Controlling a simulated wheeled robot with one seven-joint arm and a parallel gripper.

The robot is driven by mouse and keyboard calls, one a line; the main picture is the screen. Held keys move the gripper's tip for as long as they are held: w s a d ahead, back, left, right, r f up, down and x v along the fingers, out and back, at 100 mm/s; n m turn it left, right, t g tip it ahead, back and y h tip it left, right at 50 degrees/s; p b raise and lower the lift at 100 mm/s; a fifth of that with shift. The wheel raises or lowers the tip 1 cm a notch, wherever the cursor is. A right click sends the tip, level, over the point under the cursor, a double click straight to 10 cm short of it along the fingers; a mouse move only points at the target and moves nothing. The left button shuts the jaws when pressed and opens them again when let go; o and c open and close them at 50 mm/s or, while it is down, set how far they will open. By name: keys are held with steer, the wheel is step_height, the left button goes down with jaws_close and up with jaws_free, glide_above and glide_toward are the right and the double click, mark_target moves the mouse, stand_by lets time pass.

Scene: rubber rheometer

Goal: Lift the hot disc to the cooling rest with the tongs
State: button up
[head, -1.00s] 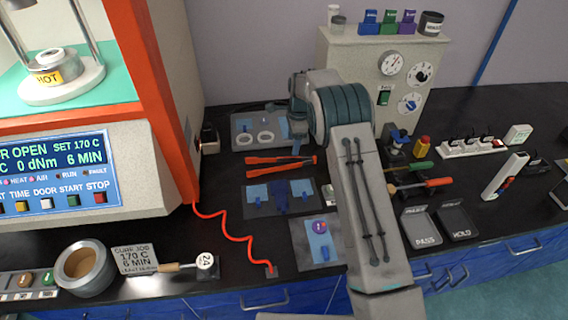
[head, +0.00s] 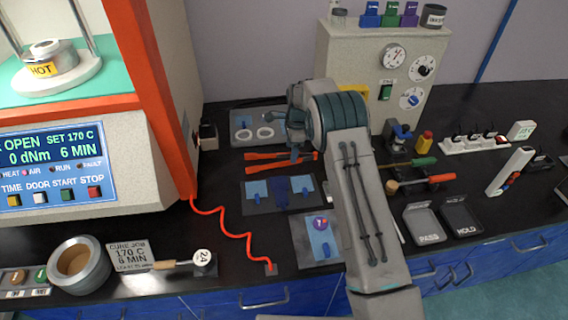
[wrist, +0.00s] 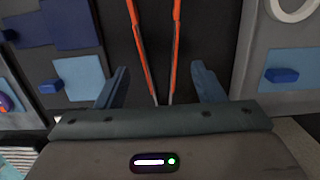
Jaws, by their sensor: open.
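The orange-red tongs (head: 280,161) lie on the black bench below a grey tray. In the wrist view the tong arms (wrist: 152,40) run between the two fingers of my gripper (wrist: 161,85). My gripper is open and not closed on the tongs. In the head view my gripper (head: 301,152) is at the right end of the tongs, partly hidden by my arm. The press at left stands open, with a HOT-labelled round piece (head: 44,68) on its lower white base. A pale ring-shaped part sits on top; I cannot tell if this is the disc. I cannot identify the cooling rest.
A dark mat (head: 250,204) with blue pieces lies in front. A red coiled cable (head: 237,234) is at left. A gauge box (head: 340,60) stands behind my arm.

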step_height(320, 180, down, 3)
steer(key=shift+a+f+b, duration=0.15)
steer(key=shift+b, duration=0.55)
steer(key=c, duration=0.7)
step_height(320, 180, up, 12)
steer(key=p, duration=0.6)
